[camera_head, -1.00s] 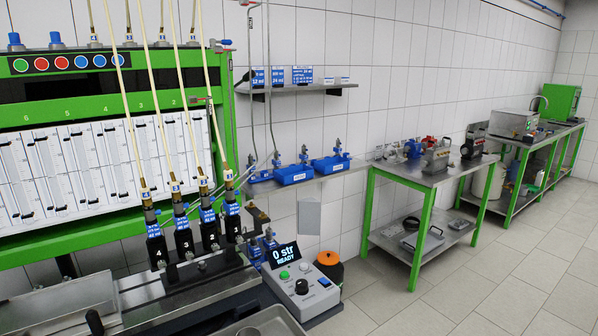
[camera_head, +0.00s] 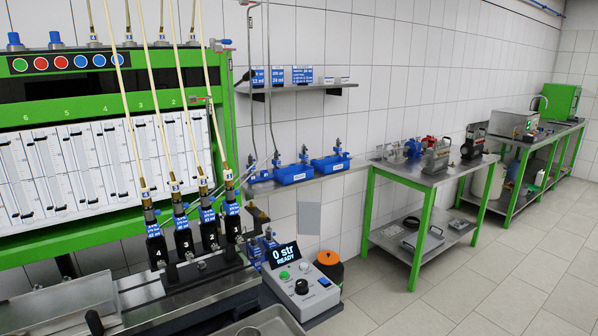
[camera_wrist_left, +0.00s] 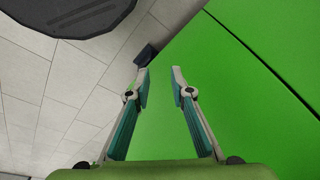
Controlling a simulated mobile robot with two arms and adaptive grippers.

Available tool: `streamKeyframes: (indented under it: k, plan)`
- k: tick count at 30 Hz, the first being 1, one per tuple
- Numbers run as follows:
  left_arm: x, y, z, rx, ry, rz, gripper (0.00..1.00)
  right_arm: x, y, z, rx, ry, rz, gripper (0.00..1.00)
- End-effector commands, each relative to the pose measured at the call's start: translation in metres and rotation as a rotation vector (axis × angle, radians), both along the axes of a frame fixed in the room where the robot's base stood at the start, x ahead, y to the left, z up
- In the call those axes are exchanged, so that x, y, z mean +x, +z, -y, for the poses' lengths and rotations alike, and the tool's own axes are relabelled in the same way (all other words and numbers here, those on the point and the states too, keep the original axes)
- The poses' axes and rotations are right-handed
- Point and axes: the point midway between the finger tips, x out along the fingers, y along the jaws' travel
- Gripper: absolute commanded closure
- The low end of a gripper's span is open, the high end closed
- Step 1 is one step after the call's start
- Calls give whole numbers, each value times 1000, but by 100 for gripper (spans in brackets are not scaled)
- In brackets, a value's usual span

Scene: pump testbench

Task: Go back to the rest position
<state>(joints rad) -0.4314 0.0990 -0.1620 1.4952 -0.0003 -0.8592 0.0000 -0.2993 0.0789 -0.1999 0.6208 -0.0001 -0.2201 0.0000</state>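My left gripper (camera_wrist_left: 160,85) shows in the left wrist view. Its two fingers are apart with nothing between them. Behind the fingers are a bright green panel (camera_wrist_left: 235,90) and light floor tiles (camera_wrist_left: 80,90). Neither gripper shows in the head view, and my right gripper is in no frame. In the head view the green test bench (camera_head: 130,80) stands at the left, with several numbered injectors (camera_head: 183,240) in a row under pale hoses. The control box (camera_head: 302,287) in front of it reads "0 str READY".
A metal tray (camera_head: 270,322) lies at the bottom edge. A wall shelf (camera_head: 345,177) holds blue boxes. A green-legged table (camera_head: 425,178) with machines stands to the right, and another bench (camera_head: 540,135) farther back. The tiled floor (camera_head: 480,290) at the right is clear.

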Motion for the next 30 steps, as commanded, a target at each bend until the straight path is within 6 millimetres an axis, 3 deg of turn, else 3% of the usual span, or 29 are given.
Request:
streamKeyframes:
  k: [1, 6, 12, 18, 30]
  plan:
    - [-13, -22, -2, 2, -2, -18, 79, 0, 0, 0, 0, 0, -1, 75]
    - [-58, -79, -8, 6, -10, -50, 79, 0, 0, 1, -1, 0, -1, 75]
    - [-117, -126, -19, 11, -17, -82, 79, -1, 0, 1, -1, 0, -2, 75]
    - [-156, -145, -27, 15, -23, -100, 79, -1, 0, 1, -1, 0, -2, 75]
    - [-164, -148, -29, 15, -24, -102, 79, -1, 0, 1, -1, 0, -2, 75]
